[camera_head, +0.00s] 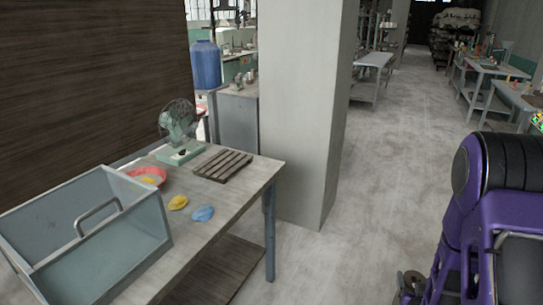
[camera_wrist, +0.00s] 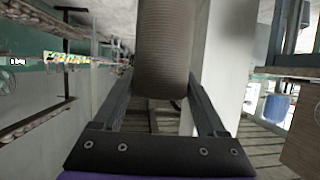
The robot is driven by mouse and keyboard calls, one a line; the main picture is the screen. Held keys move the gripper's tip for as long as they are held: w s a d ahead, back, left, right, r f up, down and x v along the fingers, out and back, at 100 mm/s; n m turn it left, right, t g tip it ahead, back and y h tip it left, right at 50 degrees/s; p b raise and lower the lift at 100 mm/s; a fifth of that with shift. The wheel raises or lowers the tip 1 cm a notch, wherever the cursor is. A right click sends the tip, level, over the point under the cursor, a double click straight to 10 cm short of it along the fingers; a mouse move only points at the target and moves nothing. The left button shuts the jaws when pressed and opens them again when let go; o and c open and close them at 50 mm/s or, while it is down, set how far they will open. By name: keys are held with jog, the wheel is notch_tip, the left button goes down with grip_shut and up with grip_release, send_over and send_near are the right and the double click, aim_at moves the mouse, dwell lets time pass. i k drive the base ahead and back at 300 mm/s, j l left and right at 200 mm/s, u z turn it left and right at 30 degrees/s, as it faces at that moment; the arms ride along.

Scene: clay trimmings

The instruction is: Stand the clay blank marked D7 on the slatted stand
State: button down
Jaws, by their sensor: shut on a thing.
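In the wrist view a brown-grey cylinder with fine ribs, which looks like the clay blank (camera_wrist: 163,45), sits between the two dark fingers of my gripper (camera_wrist: 161,78). My gripper is shut on it. No D7 mark shows on the side I see, and its far end is cut off by the top of the picture. In the head view the slatted stand (camera_head: 223,166) lies flat and empty near the back right of the worktable. My purple arm is at the right of the head view, well apart from the table; the held blank is not seen there.
The worktable (camera_head: 226,203) also bears a green fan (camera_head: 178,122), a red dish (camera_head: 147,176), a yellow lump (camera_head: 178,202), a blue lump (camera_head: 203,213) and a grey bin with a handle (camera_head: 150,214). A pillar (camera_head: 303,100) stands behind its right end. Open floor (camera_head: 370,190) lies right of it.

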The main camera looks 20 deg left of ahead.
aim_at(223, 162)
jog(key=i+l+u, duration=0.1)
jog(key=i+u, duration=0.25)
jog(key=i+l+u, duration=0.15)
jog(key=i+u, duration=0.2)
jog(key=i+l+u, duration=0.15)
jog(key=u, duration=0.25)
jog(key=i+l+u, duration=0.25)
jog(key=u, duration=0.15)
jog(key=i+l+u, duration=0.15)
jog(key=l+u, duration=0.15)
jog(key=u, duration=0.15)
jog(key=l+u, duration=0.4)
jog(key=i+l+u, duration=0.1)
jog(key=l+u, duration=0.65)
jog(key=l, duration=0.2)
